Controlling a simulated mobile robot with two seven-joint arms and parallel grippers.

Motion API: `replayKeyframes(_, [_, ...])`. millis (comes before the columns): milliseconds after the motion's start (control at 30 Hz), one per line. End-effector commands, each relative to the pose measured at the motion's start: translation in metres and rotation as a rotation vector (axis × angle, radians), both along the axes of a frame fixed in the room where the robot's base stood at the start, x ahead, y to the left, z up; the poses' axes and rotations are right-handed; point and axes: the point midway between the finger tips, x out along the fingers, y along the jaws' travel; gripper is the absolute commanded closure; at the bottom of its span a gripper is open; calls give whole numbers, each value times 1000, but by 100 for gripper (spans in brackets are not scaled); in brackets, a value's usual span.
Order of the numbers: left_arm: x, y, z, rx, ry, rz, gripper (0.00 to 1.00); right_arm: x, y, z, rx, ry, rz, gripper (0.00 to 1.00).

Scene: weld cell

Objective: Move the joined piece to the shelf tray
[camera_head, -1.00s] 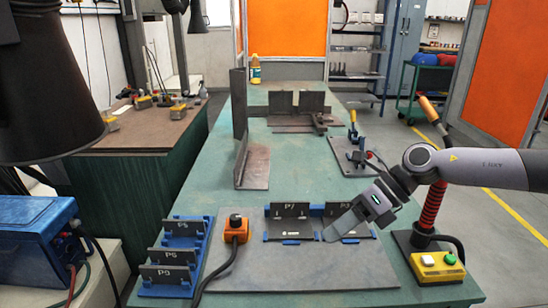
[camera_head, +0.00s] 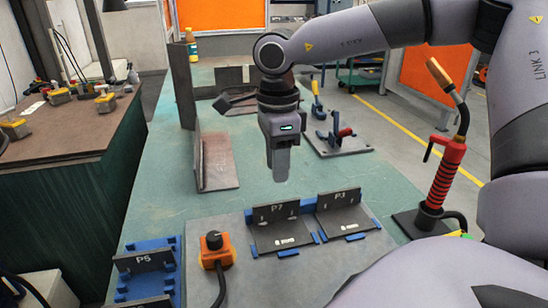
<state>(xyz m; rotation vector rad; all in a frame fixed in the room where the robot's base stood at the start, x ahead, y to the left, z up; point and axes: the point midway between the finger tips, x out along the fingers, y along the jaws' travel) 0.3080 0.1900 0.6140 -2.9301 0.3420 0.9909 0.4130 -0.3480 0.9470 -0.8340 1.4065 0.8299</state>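Two dark L-shaped metal pieces, one marked P7 (camera_head: 281,222) and one that looks marked P3 (camera_head: 344,212), sit side by side in blue holders on a grey plate (camera_head: 310,265). I cannot tell whether they are joined. My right gripper (camera_head: 281,176) hangs fingers down, above and behind P7, touching nothing that I can see. Its fingers overlap in this view, so whether they are open or shut does not show. No shelf tray can be made out. My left gripper is out of view.
A blue rack (camera_head: 152,245) with a piece marked P5 (camera_head: 142,261) stands at front left. A red torch stand (camera_head: 444,178) is at right. A clamp fixture (camera_head: 337,143) and upright dark plates (camera_head: 185,90) stand farther back.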

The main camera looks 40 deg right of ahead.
Motion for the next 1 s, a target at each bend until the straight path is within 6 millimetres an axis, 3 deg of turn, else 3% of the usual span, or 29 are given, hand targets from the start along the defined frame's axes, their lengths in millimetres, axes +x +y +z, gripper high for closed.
replayKeyframes(633, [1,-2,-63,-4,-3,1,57,0,0,-80,1,0,-2,66])
replayKeyframes(1000, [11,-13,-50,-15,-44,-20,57,0,0,-88,2,0,-1,66])
